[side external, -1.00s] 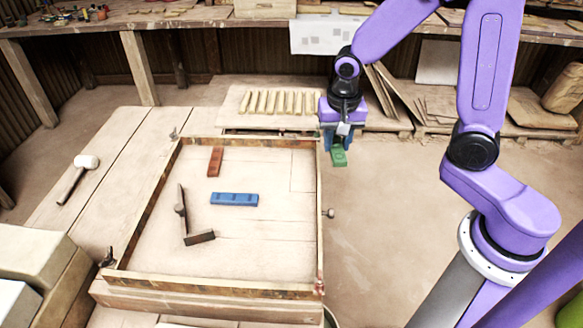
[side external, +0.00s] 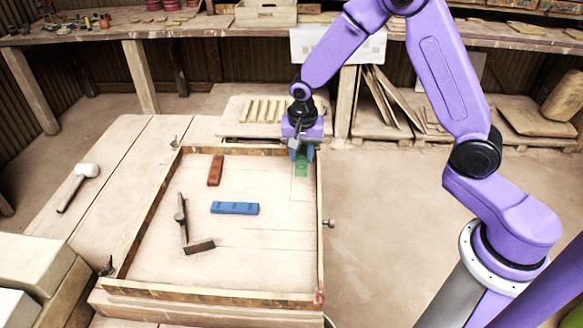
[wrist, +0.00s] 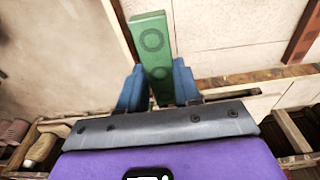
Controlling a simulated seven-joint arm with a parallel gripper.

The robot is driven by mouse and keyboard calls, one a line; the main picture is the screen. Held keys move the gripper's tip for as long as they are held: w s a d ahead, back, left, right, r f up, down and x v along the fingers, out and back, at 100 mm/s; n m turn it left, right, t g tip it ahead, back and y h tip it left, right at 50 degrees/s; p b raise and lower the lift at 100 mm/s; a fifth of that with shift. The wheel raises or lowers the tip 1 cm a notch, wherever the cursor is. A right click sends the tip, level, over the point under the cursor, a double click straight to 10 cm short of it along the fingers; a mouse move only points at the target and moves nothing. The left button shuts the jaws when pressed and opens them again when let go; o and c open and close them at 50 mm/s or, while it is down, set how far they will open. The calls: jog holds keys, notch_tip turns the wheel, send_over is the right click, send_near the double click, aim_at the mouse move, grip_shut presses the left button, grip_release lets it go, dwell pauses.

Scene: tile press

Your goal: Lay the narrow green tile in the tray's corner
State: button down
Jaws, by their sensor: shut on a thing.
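The narrow green tile (side external: 302,168) is between the blue fingers of my gripper (side external: 304,154), which is shut on its near end. In the side view the tile shows inside the tray's far right corner, close to the right wall of the tray (side external: 319,235). I cannot tell its exact height or whether it touches the floor. In the wrist view the green tile (wrist: 153,45) sticks out past the fingers of my gripper (wrist: 158,88), with two ring marks on its face. The fingers hide its lower end.
A red tile (side external: 215,170) and a blue tile (side external: 235,208) lie in the tray, with a hammer-shaped tool (side external: 183,215) left of them. A mallet (side external: 78,185) lies outside on the left. The tray's right and front floor is clear.

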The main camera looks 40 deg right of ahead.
send_over(291, 176)
jog(key=f, duration=0.4)
jog(key=shift+s+a+f, duration=0.1)
jog(key=shift+s+a, duration=0.05)
jog(key=shift+s, duration=0.1)
jog(key=shift+f, duration=1.45)
jog(key=shift+f, duration=0.2)
jog(key=c, duration=0.8)
grip_release()
jog(key=shift+r, duration=0.1)
